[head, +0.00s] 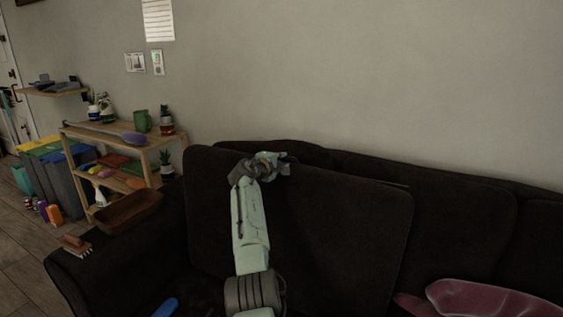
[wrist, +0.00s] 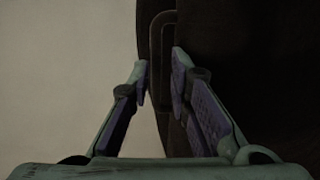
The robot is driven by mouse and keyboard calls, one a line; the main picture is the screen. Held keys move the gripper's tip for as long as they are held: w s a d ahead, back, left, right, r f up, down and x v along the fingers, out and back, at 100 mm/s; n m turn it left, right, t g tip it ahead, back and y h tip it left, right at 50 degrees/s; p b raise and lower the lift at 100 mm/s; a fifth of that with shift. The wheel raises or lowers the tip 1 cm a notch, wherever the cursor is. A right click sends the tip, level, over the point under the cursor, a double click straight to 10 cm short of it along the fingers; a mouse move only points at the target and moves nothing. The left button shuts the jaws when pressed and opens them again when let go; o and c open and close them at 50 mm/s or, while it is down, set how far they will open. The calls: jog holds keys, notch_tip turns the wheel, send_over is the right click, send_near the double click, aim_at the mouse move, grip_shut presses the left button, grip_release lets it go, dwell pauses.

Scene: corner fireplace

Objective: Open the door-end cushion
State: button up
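The door-end cushion (head: 345,235) is a dark brown back cushion at the left end of the sofa. It stands upright, and a second dark edge shows behind its top. My gripper (head: 275,163) is at its top edge, left of the middle, with my arm reaching up across its front. In the wrist view my gripper (wrist: 160,82) has its two fingers apart. A dark loop-like strip (wrist: 155,45) on a dark surface shows between and beyond the fingertips. I cannot tell whether the fingers touch it.
More dark sofa cushions (head: 460,220) continue to the right. A pink item (head: 485,298) lies on the seat. A brown tray (head: 128,210) and a brush (head: 76,246) rest on the left armrest. A wooden shelf (head: 112,128) stands left. The wall (head: 370,80) is close behind.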

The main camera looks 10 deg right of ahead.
jog(key=shift+d, duration=0.1)
jog(key=v, duration=1.2)
dwell(0.4)
